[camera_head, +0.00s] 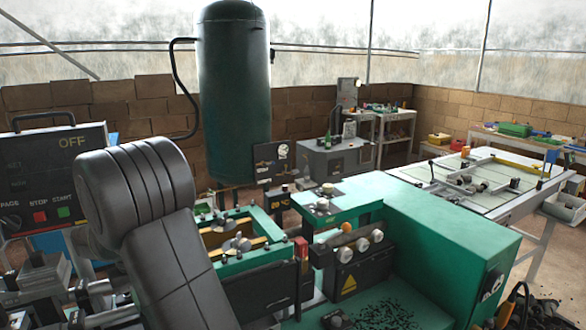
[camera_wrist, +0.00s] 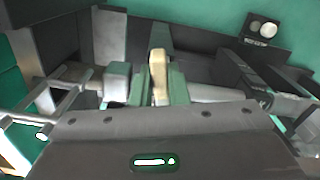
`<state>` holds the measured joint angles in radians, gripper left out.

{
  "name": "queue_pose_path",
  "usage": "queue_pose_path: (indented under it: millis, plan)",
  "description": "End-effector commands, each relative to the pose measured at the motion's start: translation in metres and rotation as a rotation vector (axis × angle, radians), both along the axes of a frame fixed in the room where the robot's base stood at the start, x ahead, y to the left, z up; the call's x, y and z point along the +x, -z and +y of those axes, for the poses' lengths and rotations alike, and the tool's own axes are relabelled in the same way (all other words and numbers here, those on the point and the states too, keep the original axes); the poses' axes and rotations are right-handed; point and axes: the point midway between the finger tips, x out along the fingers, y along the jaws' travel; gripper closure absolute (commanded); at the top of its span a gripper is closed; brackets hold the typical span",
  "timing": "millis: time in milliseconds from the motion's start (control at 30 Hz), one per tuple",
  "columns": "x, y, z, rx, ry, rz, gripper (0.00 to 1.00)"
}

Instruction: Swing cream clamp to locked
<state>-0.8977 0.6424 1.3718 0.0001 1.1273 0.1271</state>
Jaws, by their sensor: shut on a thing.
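The cream clamp (camera_wrist: 158,66) shows in the wrist view as a short upright cream lever near the middle of the picture. My gripper (camera_wrist: 159,84) is shut on it, with a green finger pad close on each side. Whether the clamp stands locked cannot be told from this view. In the head view I cannot make out the clamp or my gripper; my grey arm fills the left foreground.
A green machine (camera_head: 440,245) with knobs stands at the right in the head view. A control box (camera_head: 55,170) reading OFF is at the left. A dark green tank (camera_head: 233,90) stands behind. A grey shaft (camera_wrist: 215,93) runs right of the gripper in the wrist view.

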Motion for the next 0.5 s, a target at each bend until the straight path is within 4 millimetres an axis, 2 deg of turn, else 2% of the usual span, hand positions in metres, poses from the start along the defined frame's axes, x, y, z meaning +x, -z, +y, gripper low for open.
queue_pose_path:
  millis: [233, 500]
  plan:
    - [0.0001, -0.0005, -0.0001, 0.000, 0.028, 0.000, 1.00]
    - [0.0000, -0.0006, -0.0001, -0.001, 0.245, 0.000, 1.00]
